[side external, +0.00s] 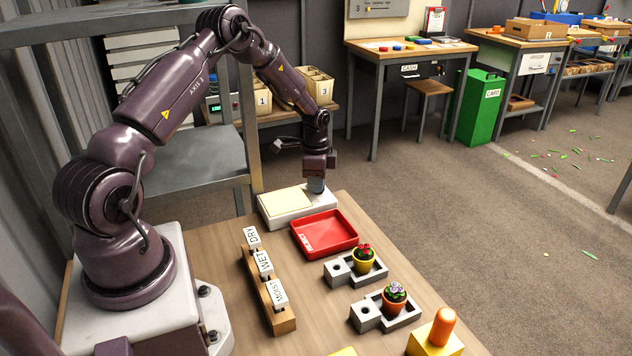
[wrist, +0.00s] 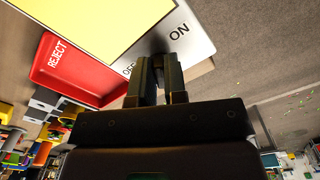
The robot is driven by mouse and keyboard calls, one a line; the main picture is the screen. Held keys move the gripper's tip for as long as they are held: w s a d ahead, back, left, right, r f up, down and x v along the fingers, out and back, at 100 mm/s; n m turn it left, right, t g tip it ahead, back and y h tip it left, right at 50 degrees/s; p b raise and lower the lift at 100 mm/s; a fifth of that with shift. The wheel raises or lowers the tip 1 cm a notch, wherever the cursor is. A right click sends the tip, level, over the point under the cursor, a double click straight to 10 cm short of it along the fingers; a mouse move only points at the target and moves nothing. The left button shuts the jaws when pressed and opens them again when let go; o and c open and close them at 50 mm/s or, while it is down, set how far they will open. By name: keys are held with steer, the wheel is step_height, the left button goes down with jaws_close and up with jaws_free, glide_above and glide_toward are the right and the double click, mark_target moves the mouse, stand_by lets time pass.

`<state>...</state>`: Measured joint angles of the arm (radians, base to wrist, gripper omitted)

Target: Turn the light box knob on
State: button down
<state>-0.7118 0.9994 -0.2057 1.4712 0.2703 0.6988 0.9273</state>
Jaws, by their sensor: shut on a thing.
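The light box (side external: 301,209) is a low pale box with a yellow panel, at the far end of the wooden table in the side view. Its pale metal plate (wrist: 200,38) with ON and a partly covered OFF label shows in the wrist view. My gripper (side external: 316,188) points down at the box's right end. In the wrist view, my gripper's two dark fingers (wrist: 160,65) are closed at the plate, between the two labels. They are shut on the knob, which they hide almost entirely. Its pointing direction cannot be told.
A red tray (side external: 325,234) marked REJECT lies just in front of the light box. Two potted plants (side external: 364,260) (side external: 395,297) stand in grey holders. A wooden rack (side external: 267,289) holds DRY, WET and MOIST cards. An orange-topped yellow block (side external: 435,339) stands at the near edge.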

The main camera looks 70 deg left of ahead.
steer(key=c, duration=1.2)
jaws_free()
steer(key=shift+o, duration=0.2)
step_height(320, 180, up, 13)
